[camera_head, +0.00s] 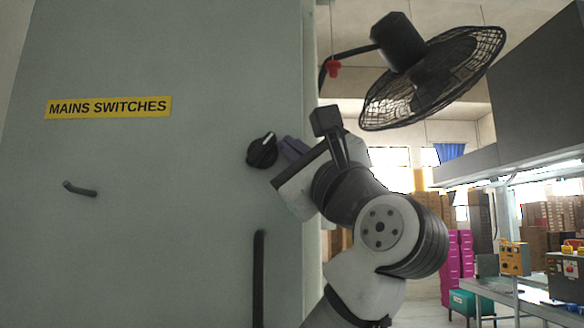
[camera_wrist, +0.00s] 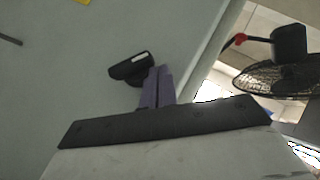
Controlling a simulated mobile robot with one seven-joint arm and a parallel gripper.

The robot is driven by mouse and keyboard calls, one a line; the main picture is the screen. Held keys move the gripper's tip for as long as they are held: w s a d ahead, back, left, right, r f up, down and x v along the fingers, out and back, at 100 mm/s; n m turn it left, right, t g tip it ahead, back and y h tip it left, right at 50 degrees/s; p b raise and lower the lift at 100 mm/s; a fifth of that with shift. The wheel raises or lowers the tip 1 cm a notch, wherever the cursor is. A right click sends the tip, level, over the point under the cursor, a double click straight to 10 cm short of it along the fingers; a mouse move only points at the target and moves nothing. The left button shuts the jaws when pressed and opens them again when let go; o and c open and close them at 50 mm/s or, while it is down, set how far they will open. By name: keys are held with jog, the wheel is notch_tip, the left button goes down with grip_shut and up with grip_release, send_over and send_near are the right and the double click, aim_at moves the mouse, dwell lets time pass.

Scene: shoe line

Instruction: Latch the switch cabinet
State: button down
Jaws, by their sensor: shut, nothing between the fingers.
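The switch cabinet (camera_head: 150,200) fills the left of the head view, its grey door front carrying a yellow "MAINS SWITCHES" label (camera_head: 108,107). A black rotary latch knob (camera_head: 262,150) with a white mark sits near the door's right edge. The knob also shows in the wrist view (camera_wrist: 131,67). My gripper (camera_head: 290,147) is just right of the knob, its purple fingers shut together and empty. In the wrist view the fingers (camera_wrist: 155,88) point at the knob's right side, very close to it. I cannot tell whether they touch it.
A vertical black handle (camera_head: 259,280) stands below the knob, and a small dark handle (camera_head: 80,189) is at the left. A black fan (camera_head: 432,78) hangs at upper right. A workbench with boxes (camera_head: 515,290) stands at right.

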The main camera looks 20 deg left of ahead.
jog(key=shift+s+r+b, duration=0.2)
jog(key=shift+r+b, duration=0.1)
jog(key=shift+r, duration=0.3)
jog(key=shift+a+r, duration=0.2)
jog(key=shift+r, duration=0.35)
jog(key=shift+w+f, duration=0.1)
jog(key=shift+w, duration=0.05)
dwell(0.9)
